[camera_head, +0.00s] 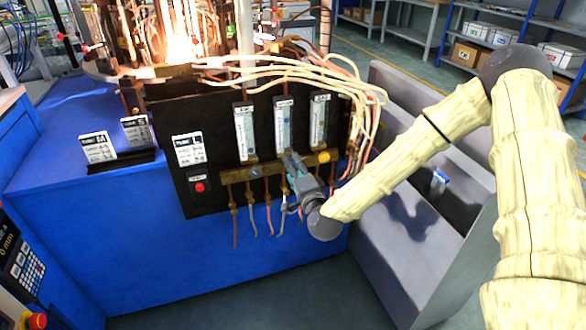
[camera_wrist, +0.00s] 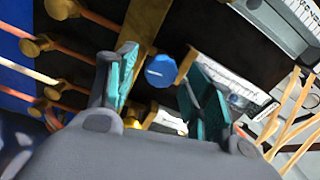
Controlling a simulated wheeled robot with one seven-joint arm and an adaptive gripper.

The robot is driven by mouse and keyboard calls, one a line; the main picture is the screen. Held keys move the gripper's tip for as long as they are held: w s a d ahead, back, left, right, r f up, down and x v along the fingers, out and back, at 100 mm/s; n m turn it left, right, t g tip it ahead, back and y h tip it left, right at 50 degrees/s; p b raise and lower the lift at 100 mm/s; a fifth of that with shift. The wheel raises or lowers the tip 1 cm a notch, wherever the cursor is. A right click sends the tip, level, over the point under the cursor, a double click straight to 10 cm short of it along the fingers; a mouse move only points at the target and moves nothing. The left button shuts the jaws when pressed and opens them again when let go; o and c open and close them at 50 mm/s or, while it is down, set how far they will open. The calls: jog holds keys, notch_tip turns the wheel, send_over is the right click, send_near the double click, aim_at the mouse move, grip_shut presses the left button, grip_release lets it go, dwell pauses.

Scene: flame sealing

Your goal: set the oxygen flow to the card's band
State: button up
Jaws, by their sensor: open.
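The black panel (camera_head: 220,192) carries three flow tubes: a left (camera_head: 245,130), a middle (camera_head: 284,124) and a right one (camera_head: 319,118). Their labels are too small to read. My gripper (camera_head: 291,162) is at the brass bar below the middle tube and hides what is there. In the wrist view a blue round knob (camera_wrist: 161,70) shows between my open teal fingers, apart from both. A white card (camera_head: 189,149) is on the panel's left side.
Two more cards, left (camera_head: 98,147) and right (camera_head: 137,131), stand in a black holder on the blue bench (camera_head: 50,185). Pale hoses (camera_head: 350,88) loop over the panel's top right, and thin tubes hang below the brass bar (camera_head: 230,176). A flame (camera_head: 182,45) burns above the panel.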

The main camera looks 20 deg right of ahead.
jog(key=s, duration=1.1)
jog(key=shift+d, duration=0.25)
jog(key=shift+s, duration=0.1)
